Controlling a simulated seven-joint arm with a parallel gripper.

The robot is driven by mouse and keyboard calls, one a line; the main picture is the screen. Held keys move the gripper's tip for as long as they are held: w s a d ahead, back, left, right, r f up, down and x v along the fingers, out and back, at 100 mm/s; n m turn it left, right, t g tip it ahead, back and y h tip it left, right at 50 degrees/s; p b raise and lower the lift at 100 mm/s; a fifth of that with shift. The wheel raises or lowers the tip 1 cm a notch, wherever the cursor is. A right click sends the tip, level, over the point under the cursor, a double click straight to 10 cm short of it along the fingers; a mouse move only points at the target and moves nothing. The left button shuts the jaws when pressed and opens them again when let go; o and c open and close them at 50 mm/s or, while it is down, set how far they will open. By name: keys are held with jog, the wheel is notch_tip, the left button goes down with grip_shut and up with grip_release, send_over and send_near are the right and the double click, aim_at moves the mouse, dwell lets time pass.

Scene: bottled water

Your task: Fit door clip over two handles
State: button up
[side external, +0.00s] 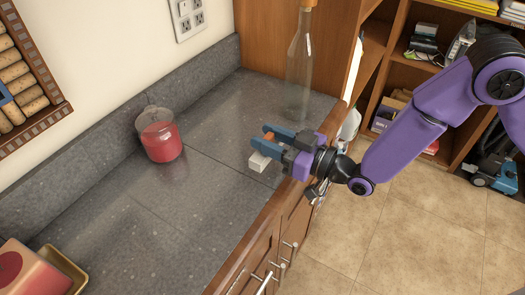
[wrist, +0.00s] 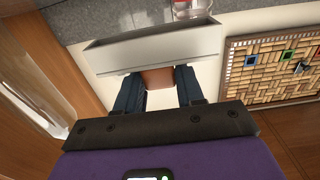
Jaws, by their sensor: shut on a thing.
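The door clip is a white channel-shaped piece (wrist: 155,45) with an orange-brown grip block (wrist: 158,78). In the wrist view, my gripper (wrist: 159,82) is shut on that block, with one blue finger at each side. In the side view, my gripper (side external: 268,142) holds the clip above the counter near its front edge, and the clip's white part (side external: 259,161) hangs below the fingers. Silver bar handles (side external: 265,283) and (side external: 289,244) show on the cabinet doors below the counter, at the lower middle. The clip is apart from them. No handles are clear in the wrist view.
The dark grey counter (side external: 130,235) holds a clear glass bottle (side external: 299,70) behind my gripper and a red-filled jar (side external: 161,138) by the wall. A pink-red box (side external: 28,272) stands at lower left. Shelves (side external: 400,40) stand at the back right. Open tiled floor (side external: 400,255) lies in front.

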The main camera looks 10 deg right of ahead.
jog(key=shift+w+a+f, duration=0.25)
jog(key=shift+w+f, duration=0.05)
jog(key=shift+f, duration=0.15)
jog(key=shift+w+a+f, duration=0.25)
jog(key=shift+f, duration=0.15)
jog(key=shift+w+a+f, duration=0.1)
jog(key=shift+f, duration=1.6)
jog(key=shift+f, duration=0.2)
jog(key=o, duration=1)
jog(key=shift+r, duration=0.2)
jog(key=v, duration=1.2)
